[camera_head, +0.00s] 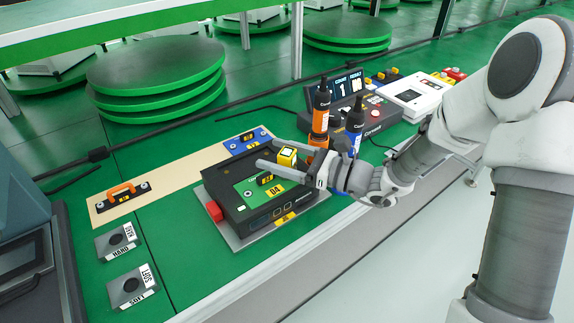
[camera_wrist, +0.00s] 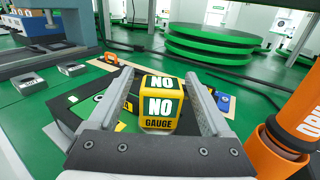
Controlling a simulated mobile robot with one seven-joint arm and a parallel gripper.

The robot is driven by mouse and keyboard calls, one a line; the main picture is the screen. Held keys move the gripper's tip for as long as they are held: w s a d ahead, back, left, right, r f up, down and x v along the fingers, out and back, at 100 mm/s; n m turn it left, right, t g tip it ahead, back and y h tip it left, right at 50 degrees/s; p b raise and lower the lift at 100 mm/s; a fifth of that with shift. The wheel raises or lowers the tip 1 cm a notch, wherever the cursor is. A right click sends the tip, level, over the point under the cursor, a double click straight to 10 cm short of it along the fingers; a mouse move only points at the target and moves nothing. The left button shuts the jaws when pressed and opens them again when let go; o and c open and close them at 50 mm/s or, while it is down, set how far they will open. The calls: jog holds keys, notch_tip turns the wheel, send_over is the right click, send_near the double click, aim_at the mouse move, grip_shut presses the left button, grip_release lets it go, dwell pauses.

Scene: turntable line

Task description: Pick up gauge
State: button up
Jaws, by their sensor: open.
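The gauge is a yellow block (camera_head: 287,157) with white and green faces. In the wrist view it (camera_wrist: 160,105) reads "NO" on two faces and "GAUGE" below. My gripper (camera_head: 268,154) is open, with one finger on each side of the block. In the wrist view the fingers of my gripper (camera_wrist: 158,78) flank it, with a visible gap on the left; whether the right finger touches it is hard to tell. The block appears over the black station (camera_head: 249,222) with a green top and "04" label. The gripper hides part of its surroundings, and what supports it is unclear.
Orange (camera_head: 320,115) and blue (camera_head: 355,122) bottle-like tools stand close beside my gripper. A beige mat (camera_head: 165,178) holds an orange-handled tool (camera_head: 123,192) and a blue plate (camera_head: 247,143). HARD (camera_head: 117,241) and SOFT (camera_head: 131,287) boxes stand front left. A counter console (camera_head: 375,128) stands behind.

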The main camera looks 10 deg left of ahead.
jog(key=shift+w+a, duration=0.1)
jog(key=shift+a, duration=0.4)
grip_shut()
